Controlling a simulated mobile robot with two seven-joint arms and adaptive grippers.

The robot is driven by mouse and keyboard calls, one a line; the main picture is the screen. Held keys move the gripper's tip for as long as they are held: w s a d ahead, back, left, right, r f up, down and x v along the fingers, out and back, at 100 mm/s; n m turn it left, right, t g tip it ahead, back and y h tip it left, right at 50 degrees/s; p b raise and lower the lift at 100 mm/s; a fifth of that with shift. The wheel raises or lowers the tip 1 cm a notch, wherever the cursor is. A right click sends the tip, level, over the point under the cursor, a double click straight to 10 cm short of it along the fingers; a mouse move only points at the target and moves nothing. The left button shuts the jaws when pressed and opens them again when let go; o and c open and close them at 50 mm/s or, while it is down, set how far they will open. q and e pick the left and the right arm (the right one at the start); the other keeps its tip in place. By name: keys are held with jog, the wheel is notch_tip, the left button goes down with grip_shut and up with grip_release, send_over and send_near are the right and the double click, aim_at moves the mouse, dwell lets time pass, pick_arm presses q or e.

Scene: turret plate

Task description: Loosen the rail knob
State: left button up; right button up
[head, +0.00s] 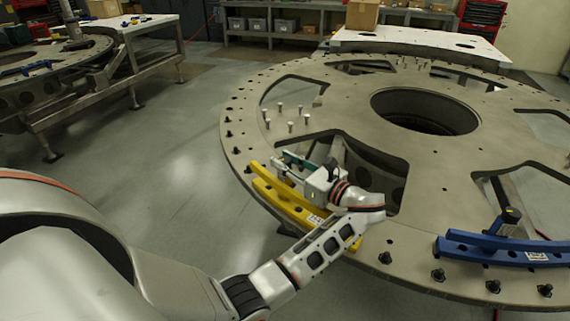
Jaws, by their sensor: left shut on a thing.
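A yellow curved rail (297,208) lies along the near left rim of the big round grey plate (435,180). My left gripper (284,168) is over the inner side of this rail, its fingers pointing left. It is shut on what appears to be the rail knob, which the fingers and wrist mostly hide. A teal part (303,160) shows beside the fingers. My right gripper is not in view.
Several upright pins (280,106) stand on the plate behind my left gripper. The plate has wide cutouts, a large centre hole (425,110) and black bolts along its rim. A metal workbench (150,28) stands at the back left. The floor between is clear.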

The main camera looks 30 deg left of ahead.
aim_at(285, 159)
pick_arm(q)
jog(key=shift+g, duration=0.3)
jog(key=shift+r, duration=0.1)
jog(key=o, duration=1.2)
jog(key=shift+c, duration=0.2)
notch_tip(285, 159, up, 10)
